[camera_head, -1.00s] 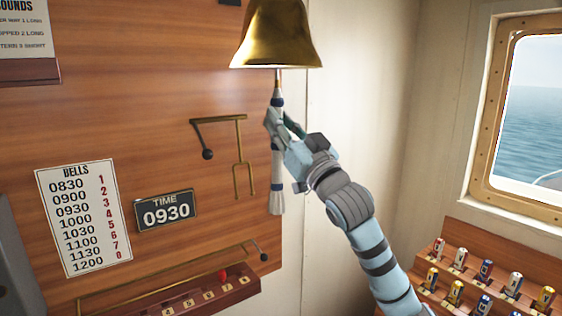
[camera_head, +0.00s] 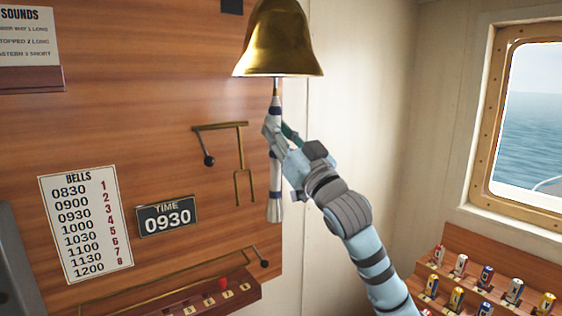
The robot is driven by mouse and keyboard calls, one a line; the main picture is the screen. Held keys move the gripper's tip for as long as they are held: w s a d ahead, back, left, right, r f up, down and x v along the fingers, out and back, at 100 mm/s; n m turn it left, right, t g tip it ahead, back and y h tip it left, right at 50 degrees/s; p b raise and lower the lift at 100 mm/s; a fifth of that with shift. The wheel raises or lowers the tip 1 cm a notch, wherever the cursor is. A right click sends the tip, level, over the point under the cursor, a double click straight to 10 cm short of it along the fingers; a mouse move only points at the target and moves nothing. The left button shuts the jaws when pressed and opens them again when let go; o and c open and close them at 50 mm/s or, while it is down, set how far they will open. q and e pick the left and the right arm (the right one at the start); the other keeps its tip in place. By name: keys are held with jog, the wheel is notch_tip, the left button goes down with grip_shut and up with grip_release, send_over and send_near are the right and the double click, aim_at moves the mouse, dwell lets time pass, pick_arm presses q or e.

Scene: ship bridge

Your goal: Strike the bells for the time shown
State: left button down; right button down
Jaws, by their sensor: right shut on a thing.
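The brass bell (camera_head: 278,42) hangs at the top centre, and a white bell rope with dark blue bands (camera_head: 276,190) hangs straight down below it. My right gripper (camera_head: 274,132) is shut on the upper part of the rope, a little below the bell's rim. The time plate (camera_head: 167,215) on the wooden panel reads 0930. The bells chart (camera_head: 86,224) at left lists times from 0830 to 1200 beside red numbers 1 to 8, with 0930 beside 3. My left gripper is not in view.
A brass bracket with a black ball (camera_head: 209,160) is fixed to the panel left of the rope. A wooden ledge with numbered tiles and a red peg (camera_head: 223,284) is below.

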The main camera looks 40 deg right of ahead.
jog(key=a+r+p, duration=0.1)
jog(key=a+p, duration=0.2)
jog(key=a, duration=0.3)
jog(key=d+f+b, duration=0.1)
jog(key=d+b, duration=0.2)
jog(key=d, duration=0.3)
jog(key=shift+d, duration=0.3)
jog(key=c, duration=1.4)
grip_release()
jog(key=shift+o, duration=0.2)
jog(key=b+v, duration=0.8)
jog(key=b, duration=0.1)
jog(key=shift+b, duration=0.3)
